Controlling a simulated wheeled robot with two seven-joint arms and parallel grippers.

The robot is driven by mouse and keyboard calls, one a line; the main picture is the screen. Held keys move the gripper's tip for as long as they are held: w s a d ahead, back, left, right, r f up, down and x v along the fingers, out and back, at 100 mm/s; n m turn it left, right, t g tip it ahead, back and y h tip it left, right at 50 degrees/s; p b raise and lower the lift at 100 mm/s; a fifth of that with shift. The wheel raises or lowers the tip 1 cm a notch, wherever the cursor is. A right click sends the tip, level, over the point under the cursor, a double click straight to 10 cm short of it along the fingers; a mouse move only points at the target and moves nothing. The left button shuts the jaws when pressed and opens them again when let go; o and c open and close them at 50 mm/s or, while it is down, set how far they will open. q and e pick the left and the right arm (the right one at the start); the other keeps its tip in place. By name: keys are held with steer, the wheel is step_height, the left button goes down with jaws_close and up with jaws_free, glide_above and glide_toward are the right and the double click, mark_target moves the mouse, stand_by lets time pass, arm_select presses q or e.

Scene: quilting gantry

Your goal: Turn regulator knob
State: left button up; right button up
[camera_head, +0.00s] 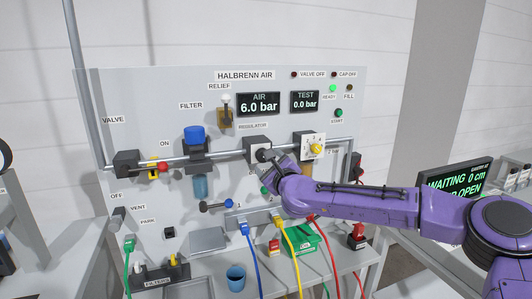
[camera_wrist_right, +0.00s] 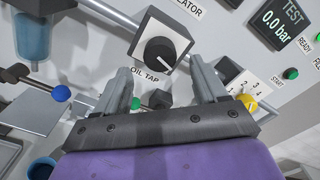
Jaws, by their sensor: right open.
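The regulator knob (camera_head: 264,154) is a round black knob on a white-faced block on the panel, under the REGULATOR label. In the right wrist view my right gripper (camera_wrist_right: 160,68) is open, with one finger to each side of the knob's lower part. The fingers look apart from the knob, and nothing is between them. The air display (camera_head: 259,104) reads 6.0 bar. My left gripper is not in view.
A yellow selector knob (camera_head: 317,149) with a numbered dial is right of the regulator. A blue-topped filter (camera_head: 194,136) and a red-ended valve handle (camera_head: 158,168) are to the left. The test display (camera_head: 305,102) reads 0.0 bar. Coloured hoses and a green tray (camera_head: 302,241) are below.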

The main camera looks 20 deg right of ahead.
mark_target(262, 155)
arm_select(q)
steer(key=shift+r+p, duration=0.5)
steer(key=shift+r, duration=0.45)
arm_select(e)
steer(key=w, duration=0.3)
steer(key=shift+w, duration=0.35)
steer(key=c, duration=1.1)
steer(key=shift+o, duration=0.2)
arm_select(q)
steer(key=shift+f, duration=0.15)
arm_select(e)
steer(key=shift+n, duration=0.3)
